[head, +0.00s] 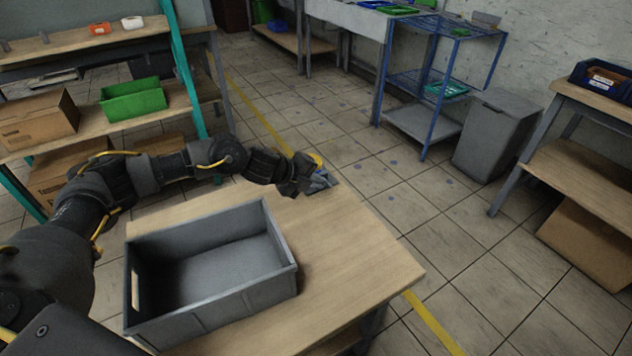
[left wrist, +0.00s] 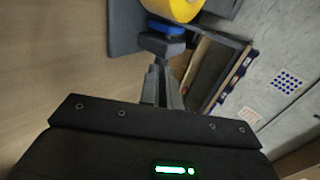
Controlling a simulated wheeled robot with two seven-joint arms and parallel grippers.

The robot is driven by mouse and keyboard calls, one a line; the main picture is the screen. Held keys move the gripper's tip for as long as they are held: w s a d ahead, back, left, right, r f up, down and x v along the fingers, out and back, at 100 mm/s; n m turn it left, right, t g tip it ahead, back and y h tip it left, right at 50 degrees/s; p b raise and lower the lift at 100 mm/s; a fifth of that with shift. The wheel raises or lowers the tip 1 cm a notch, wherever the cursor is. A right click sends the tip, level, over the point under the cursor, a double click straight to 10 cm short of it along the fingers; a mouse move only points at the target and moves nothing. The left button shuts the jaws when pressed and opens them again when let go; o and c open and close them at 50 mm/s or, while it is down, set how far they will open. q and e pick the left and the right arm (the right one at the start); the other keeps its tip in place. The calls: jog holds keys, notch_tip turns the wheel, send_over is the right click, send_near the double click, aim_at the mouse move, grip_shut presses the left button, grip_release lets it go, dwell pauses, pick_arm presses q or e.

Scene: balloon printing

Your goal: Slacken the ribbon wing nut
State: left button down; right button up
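My left gripper (head: 303,184) reaches over the far edge of the wooden table to a small grey device (head: 322,181) with a yellow ring-shaped part (head: 317,160). In the left wrist view my left gripper's fingers (left wrist: 161,68) are close together, their tips at a dark grey part that looks like the ribbon wing nut (left wrist: 163,44). They look shut on it, though the contact is small and partly hidden. A blue part (left wrist: 166,27) and a yellow roll (left wrist: 172,8) lie just beyond it. My right gripper is not in view.
An empty grey crate (head: 215,306) stands on the near part of the table (head: 345,262). The table's right side is bare. Shelves with a green bin (head: 134,99) and a cardboard box (head: 38,119) are at left. A blue rack (head: 432,75) and a grey bin (head: 499,136) stand beyond.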

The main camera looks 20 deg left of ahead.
pick_arm(q)
jog(key=shift+f, duration=0.1)
